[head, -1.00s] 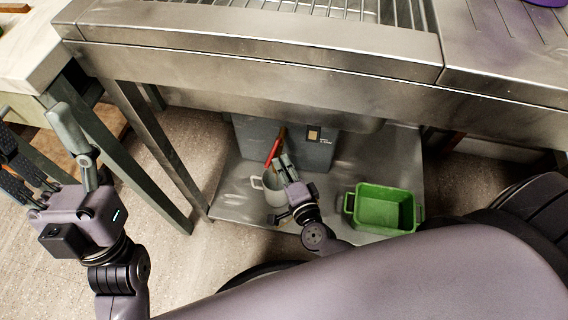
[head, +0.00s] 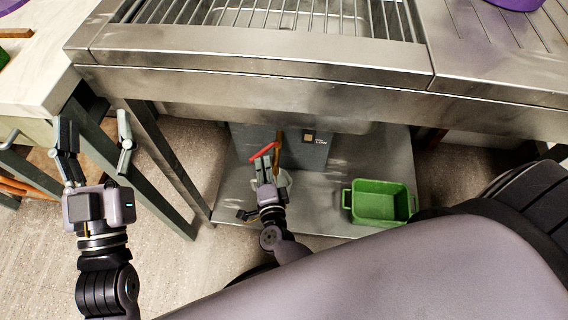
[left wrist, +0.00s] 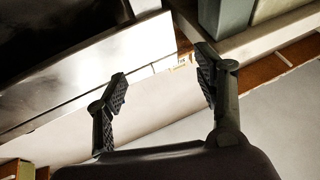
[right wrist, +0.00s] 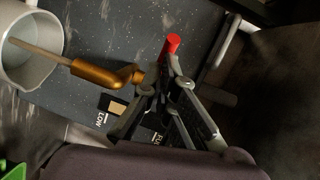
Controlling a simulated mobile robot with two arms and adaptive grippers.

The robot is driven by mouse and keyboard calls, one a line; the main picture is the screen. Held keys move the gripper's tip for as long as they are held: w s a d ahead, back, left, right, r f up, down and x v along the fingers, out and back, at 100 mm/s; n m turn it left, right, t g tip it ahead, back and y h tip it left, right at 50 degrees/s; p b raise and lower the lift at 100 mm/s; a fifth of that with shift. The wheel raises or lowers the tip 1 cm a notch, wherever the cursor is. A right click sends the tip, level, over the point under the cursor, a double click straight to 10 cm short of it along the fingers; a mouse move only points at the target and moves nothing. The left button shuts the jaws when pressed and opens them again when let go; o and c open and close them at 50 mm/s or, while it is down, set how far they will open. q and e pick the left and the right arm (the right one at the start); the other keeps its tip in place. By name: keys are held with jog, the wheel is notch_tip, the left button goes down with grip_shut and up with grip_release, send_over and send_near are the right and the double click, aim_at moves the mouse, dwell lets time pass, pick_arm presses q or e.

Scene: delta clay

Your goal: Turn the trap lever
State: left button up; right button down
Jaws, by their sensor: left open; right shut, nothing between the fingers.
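The trap lever is a red handle (head: 264,151) in front of a dark grey box (head: 308,152) under the sink. In the head view it lies at a shallow tilt, its right end near a brass pipe (head: 278,147). In the right wrist view only its red end (right wrist: 173,42) shows; the fingers hide the rest. My right gripper (head: 263,164) is shut, its fingertips (right wrist: 160,78) right at the lever with nothing gripped. Whether they touch it I cannot tell. My left gripper (head: 95,140) is open and empty, left of the sink; its spread fingers show in the left wrist view (left wrist: 162,75).
A pale grey mug (right wrist: 28,62) stands below the brass spout (right wrist: 105,73), mostly hidden in the head view. A green tub (head: 380,202) sits right on the metal shelf (head: 325,195). The sink's front edge (head: 260,85) overhangs. Table legs stand left.

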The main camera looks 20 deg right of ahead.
pick_arm(q)
jog(key=shift+w+f+g, duration=0.2)
jog(key=shift+f+g, duration=0.1)
jog(key=shift+f, duration=0.1)
pick_arm(e)
jog(key=shift+w+a, duration=0.2)
jog(key=shift+w, duration=0.05)
jog(key=v, duration=1.2)
